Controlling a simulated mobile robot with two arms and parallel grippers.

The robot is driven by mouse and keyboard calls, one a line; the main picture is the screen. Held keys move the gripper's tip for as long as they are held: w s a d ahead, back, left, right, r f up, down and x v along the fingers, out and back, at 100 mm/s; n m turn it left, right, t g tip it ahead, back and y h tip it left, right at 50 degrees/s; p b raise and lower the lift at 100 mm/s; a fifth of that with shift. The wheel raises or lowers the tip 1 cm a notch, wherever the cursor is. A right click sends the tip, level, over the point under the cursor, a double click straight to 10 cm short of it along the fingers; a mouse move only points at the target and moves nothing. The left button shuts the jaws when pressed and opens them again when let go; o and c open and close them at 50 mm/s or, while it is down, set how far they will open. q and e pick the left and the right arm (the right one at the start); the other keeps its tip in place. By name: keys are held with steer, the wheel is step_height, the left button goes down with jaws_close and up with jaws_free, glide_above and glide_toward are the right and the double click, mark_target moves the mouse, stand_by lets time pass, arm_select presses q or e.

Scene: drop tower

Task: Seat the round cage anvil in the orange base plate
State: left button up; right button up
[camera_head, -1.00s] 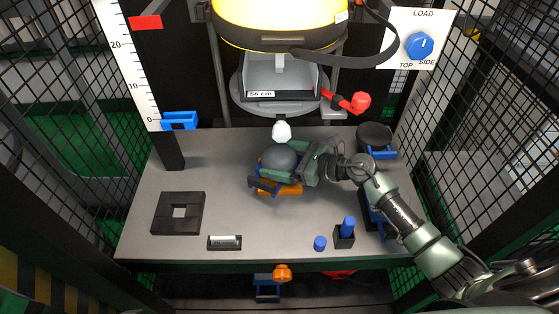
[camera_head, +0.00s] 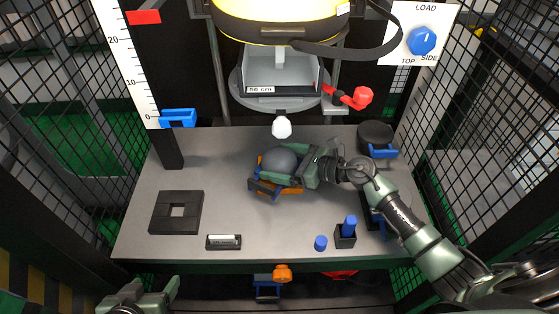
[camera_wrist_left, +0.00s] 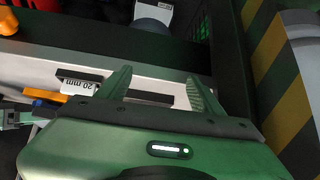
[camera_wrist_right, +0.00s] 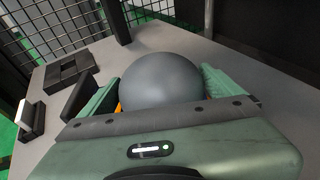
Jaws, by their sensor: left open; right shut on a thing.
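The round cage anvil, a grey dome (camera_head: 279,161) with dark and blue parts at its edge, is in the middle of the table. My right gripper (camera_head: 284,167) is shut on it, one finger on each side. In the right wrist view the dome (camera_wrist_right: 160,80) fills the space between the fingers. The orange base plate (camera_head: 291,191) shows beneath it, mostly hidden; whether the anvil sits fully in it I cannot tell. My left gripper (camera_head: 158,288) is at the lower left, before the table's front edge; in the left wrist view its fingers (camera_wrist_left: 160,88) are apart and empty.
A black square block with a hole (camera_head: 160,212) and a labelled block (camera_head: 224,242) lie at left. A blue peg in a black holder (camera_head: 346,238), a blue cap (camera_head: 320,243) and a black disc (camera_head: 375,134) stand at right. The drop carriage (camera_head: 280,75) hangs behind.

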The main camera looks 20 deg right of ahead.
steer(key=shift+w+f, duration=0.1)
arm_select(q)
steer(key=shift+w+d+r+t+b, duration=0.2)
steer(key=shift+w+d+r+t, duration=0.1)
steer(key=shift+w+r+t, duration=0.4)
steer(key=shift+w+d+r+t+b, duration=0.15)
steer(key=shift+w+d+r+t, duration=0.25)
steer(key=shift+w, duration=0.45)
arm_select(e)
steer(key=shift+f, duration=0.1)
arm_select(q)
steer(key=shift+w+d+r+t+h, duration=0.1)
steer(key=shift+w+r+t+h, duration=0.25)
steer(key=shift+w+r, duration=0.2)
arm_select(e)
steer(key=shift+f, duration=0.15)
